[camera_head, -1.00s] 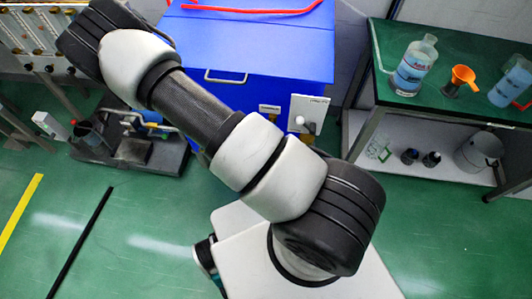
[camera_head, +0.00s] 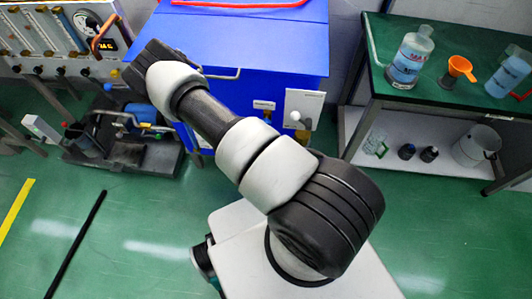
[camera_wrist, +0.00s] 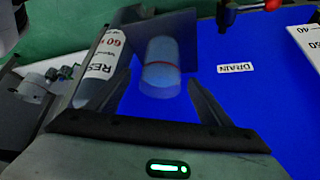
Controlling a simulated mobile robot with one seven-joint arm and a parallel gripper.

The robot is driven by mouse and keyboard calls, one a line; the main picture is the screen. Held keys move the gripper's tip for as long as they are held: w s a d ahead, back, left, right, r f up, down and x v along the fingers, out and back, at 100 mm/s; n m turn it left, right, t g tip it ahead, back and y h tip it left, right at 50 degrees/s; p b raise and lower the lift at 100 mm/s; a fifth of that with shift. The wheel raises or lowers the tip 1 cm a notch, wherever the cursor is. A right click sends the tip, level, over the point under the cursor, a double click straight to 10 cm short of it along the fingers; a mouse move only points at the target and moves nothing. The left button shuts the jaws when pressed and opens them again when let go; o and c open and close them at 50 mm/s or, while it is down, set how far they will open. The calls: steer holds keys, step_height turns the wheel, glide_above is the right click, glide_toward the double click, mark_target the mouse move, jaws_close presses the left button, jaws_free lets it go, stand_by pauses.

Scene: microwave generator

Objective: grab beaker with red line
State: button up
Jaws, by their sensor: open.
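The beaker with a red line (camera_wrist: 160,68) is a bluish translucent cylinder in the wrist view, with a red band around it. It appears over the blue surface (camera_wrist: 235,105), ahead of my gripper. My gripper (camera_wrist: 161,84) is open, with one dark finger on each side of the beaker in the picture. The fingers look apart from it, and the remaining distance in depth is hard to tell. The beaker and my gripper do not show in the head view, where my arm reaches to the upper left over the blue cabinet (camera_head: 270,45).
A labelled bottle (camera_wrist: 103,62) stands close left of the beaker. A "DRAIN" label (camera_wrist: 236,68) marks the blue surface, and a red pipe lies at the top right. A green table (camera_head: 470,110) with bottles and an orange funnel (camera_head: 458,68) is at right.

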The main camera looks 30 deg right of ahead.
steer(key=shift+w+d+f, duration=0.2)
steer(key=shift+d+f, duration=0.1)
steer(key=shift+f, duration=0.2)
steer(key=c, duration=1.4)
steer(key=shift+r, duration=0.15)
